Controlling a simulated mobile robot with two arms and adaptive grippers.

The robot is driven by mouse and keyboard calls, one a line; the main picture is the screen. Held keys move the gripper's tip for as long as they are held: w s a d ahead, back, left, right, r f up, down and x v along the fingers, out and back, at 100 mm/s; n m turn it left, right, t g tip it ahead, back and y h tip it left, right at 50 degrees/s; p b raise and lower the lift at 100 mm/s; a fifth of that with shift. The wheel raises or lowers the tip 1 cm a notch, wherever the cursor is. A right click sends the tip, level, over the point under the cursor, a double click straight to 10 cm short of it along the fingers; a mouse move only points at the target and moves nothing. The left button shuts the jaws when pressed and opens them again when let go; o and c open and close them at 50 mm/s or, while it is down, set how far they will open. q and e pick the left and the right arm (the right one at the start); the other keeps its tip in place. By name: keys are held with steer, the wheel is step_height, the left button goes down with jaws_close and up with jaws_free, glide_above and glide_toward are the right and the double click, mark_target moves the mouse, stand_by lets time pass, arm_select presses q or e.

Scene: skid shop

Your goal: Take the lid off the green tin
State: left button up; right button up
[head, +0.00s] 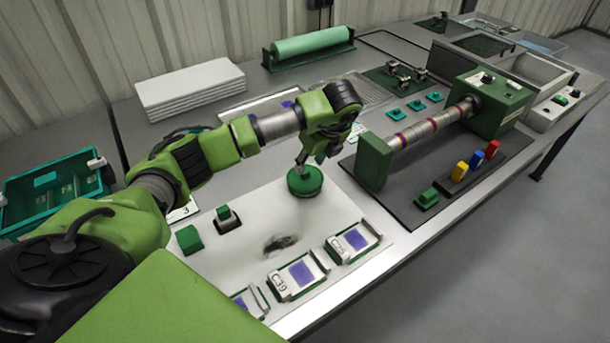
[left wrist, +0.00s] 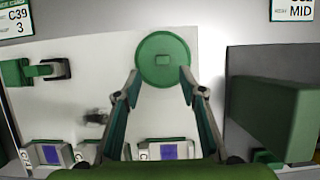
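The round green tin (head: 305,183) stands on the white board, its lid on top. In the left wrist view the green lid (left wrist: 163,48) shows from above as a disc with a small square knob at its middle. My left gripper (head: 312,160) reaches in just above the tin. In the left wrist view its two fingers (left wrist: 160,82) are spread apart at the near edge of the lid, with nothing between them but board and lid edge. Whether a fingertip touches the lid I cannot tell. My right gripper is in neither view.
A roller machine with a green end block (head: 374,161) stands close to the tin's right. Labelled trays (head: 297,276) lie along the board's front. A green block (head: 189,239) and a black-based stamp (head: 227,219) stand to the left. A dark smudge (head: 280,244) marks the board.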

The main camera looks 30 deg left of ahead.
mark_target(305, 171)
arm_select(q)
steer(key=shift+w+p+x, duration=0.15)
steer(key=shift+p+x, duration=0.2)
steer(key=shift+x, duration=1.2)
steer(key=shift+w+p+x, duration=0.15)
steer(key=shift+p+x, duration=0.15)
steer(key=shift+x, duration=1.3)
steer(key=shift+a+r, duration=0.1)
steer(key=shift+r, duration=0.05)
steer(key=c, duration=1)
